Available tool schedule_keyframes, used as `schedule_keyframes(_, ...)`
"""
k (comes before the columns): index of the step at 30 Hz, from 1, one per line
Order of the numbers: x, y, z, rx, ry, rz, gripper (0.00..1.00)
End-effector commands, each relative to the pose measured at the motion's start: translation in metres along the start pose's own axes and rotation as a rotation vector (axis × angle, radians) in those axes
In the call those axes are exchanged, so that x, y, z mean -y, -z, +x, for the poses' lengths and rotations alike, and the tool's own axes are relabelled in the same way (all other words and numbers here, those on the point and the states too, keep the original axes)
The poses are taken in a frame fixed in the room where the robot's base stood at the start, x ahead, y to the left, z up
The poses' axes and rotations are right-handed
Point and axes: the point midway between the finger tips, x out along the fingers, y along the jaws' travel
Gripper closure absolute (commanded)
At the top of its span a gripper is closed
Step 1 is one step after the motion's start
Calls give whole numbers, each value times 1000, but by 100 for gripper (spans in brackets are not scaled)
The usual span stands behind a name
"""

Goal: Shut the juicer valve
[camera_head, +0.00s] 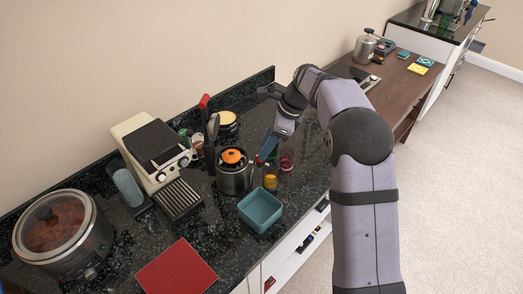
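The juicer (235,177) looks like a round metal body with an orange top, standing on the black speckled counter. Its valve is not clear; small parts show at its right side, close to my gripper. My gripper (268,146) reaches down from the upper right, with its tip just right of the juicer's upper rim. Whether it touches the juicer cannot be told. The fingers are small and seen edge-on, so their opening is unclear.
A yellow jar (270,182) and a reddish glass (287,160) stand close right of the juicer. A teal square bowl (260,210) is in front. A coffee machine (152,150) stands left, a slow cooker (63,235) farther left, a red board (176,268) at the front.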

Motion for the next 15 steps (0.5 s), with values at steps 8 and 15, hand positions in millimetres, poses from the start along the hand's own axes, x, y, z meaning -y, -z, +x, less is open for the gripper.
schedule_keyframes(8,-1,0,29,-2,-3,-1,65)
schedule_keyframes(15,-1,0,36,-1,0,-1,65)
